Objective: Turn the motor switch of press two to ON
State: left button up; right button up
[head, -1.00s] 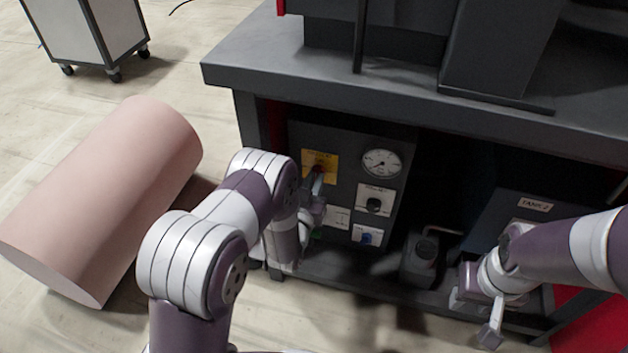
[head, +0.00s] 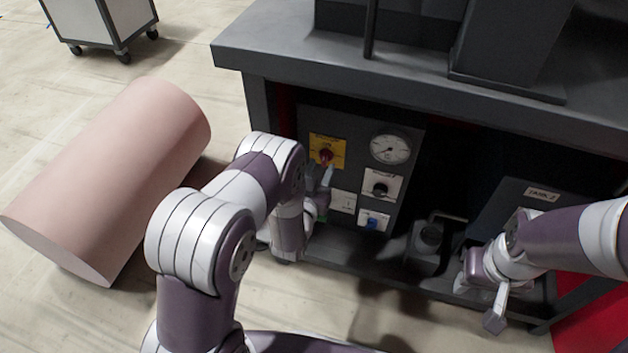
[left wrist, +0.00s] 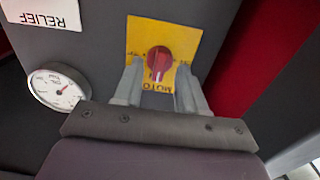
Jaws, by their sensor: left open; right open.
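My right gripper (head: 497,305) is at the lower right, in front of the bench's lower shelf, away from the panel.
A dial gauge (head: 390,149), a black knob (head: 380,188) and a blue switch (head: 373,221) share the panel. The bench top (head: 300,60) overhangs it. A tank (head: 540,193) stands right, partly behind my right arm. A large pink cylinder (head: 115,175) lies on the floor left.

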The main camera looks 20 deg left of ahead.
pick_arm(q)
jog(key=s+p, duration=0.3)
jog(key=s, duration=0.8)
jog(key=shift+a+p, duration=0.2)
jog(key=shift+p, duration=0.1)
jog(key=shift+s, duration=0.1)
